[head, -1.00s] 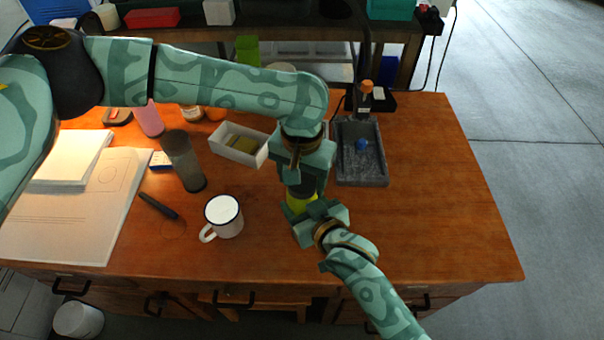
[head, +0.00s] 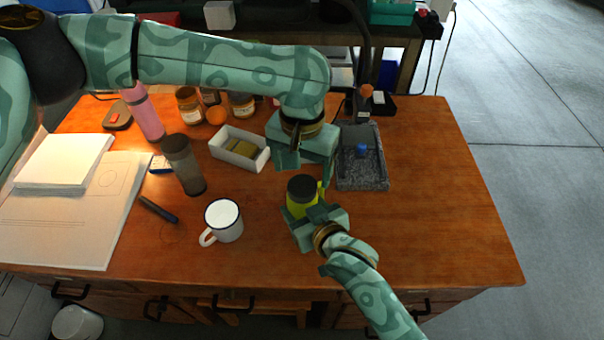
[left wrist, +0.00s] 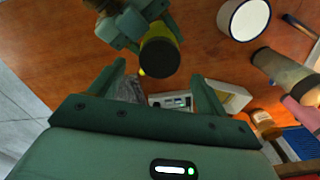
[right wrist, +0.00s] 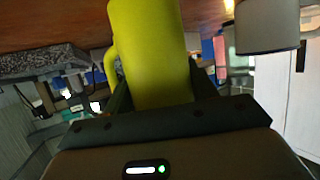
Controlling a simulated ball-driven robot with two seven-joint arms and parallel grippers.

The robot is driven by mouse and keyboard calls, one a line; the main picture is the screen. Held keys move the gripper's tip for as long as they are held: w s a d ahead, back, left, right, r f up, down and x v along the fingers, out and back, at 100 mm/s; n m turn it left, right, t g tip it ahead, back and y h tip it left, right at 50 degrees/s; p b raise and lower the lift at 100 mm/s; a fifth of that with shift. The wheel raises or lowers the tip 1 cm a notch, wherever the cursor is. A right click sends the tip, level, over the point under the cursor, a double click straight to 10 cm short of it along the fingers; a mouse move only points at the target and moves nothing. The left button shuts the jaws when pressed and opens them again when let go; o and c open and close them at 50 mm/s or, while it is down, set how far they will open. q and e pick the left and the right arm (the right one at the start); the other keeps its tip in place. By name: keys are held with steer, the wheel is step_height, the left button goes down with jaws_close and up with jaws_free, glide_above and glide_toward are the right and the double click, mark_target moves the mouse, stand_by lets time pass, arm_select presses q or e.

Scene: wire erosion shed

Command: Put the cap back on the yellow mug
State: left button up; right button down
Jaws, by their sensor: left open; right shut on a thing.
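The yellow mug (head: 297,209) is upright near the front middle of the table, with its handle towards the right in the head view. The dark cap (head: 301,187) sits on its top and looks level; whether it is fully seated I cannot tell. The cap faces the camera in the left wrist view (left wrist: 160,58). My right gripper (head: 316,216) is shut on the yellow mug, whose body fills the middle of the right wrist view (right wrist: 150,50). My left gripper (left wrist: 158,72) is open and empty, above and behind the cap, apart from it.
A white enamel mug (head: 224,222) stands to the left. A dark-lidded tumbler (head: 185,170), a white box with a sponge (head: 262,163) and a grey stone tray (head: 362,182) stand around. Papers (head: 80,215) cover the left. The table's right side is clear.

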mark_target(302, 185)
arm_select(q)
steer(key=shift+r, duration=0.1)
steer(key=shift+c, duration=0.5)
step_height(302, 185, up, 3)
steer(key=shift+r, duration=0.2)
steer(key=shift+f, duration=0.15)
steer(key=shift+f, duration=3.9)
steer(key=c, duration=1)
steer(key=o, duration=1.1)
